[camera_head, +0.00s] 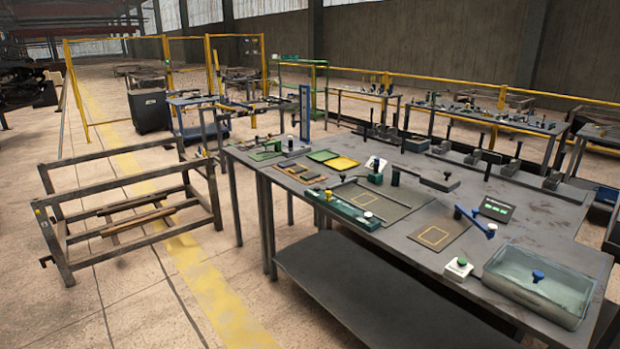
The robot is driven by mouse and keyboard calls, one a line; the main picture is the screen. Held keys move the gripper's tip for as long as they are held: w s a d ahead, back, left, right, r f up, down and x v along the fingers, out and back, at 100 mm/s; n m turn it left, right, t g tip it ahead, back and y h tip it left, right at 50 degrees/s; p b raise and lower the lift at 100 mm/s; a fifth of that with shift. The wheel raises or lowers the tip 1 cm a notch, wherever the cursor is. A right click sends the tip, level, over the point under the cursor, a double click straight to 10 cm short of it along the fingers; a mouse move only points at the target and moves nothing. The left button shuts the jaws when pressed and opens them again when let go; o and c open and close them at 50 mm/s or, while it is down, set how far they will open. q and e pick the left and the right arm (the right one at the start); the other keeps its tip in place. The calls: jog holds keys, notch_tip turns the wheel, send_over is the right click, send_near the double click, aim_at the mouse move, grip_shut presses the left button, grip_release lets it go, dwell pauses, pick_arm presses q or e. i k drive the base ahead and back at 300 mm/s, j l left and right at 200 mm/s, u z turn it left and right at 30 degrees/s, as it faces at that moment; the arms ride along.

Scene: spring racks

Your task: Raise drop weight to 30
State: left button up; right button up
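A blue upright column (304,113) stands at the far left end of the grey workbench (405,250). It has pale marks on its face, too small to read. A small dark block (290,144) is beside its foot. I cannot tell for sure which part is the drop weight, or at what height it is. Neither of my grippers shows in the head view.
A metal frame rack (130,215) stands left; open floor lies between.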

aim_at(293, 121)
jog(key=i+j+u, duration=0.35)
jog(key=i, duration=0.4)
jog(key=i+u, duration=0.35)
jog(key=i, duration=2.15)
jog(key=i+z, duration=0.2)
jog(key=i, duration=0.25)
jog(key=i+j+z, duration=0.25)
jog(key=i, duration=0.15)
jog(key=i+j+z, duration=0.2)
jog(key=i, duration=0.2)
jog(key=i+j+z, duration=0.25)
jog(key=i, duration=0.2)
jog(key=i+j+z, duration=0.25)
jog(key=z, duration=0.2)
jog(key=i+j+z, duration=0.25)
jog(key=z, duration=0.2)
jog(key=i+j+z, duration=0.15)
jog(key=j+z, duration=0.3)
jog(key=i+j+z, duration=0.1)
jog(key=j+z, duration=0.35)
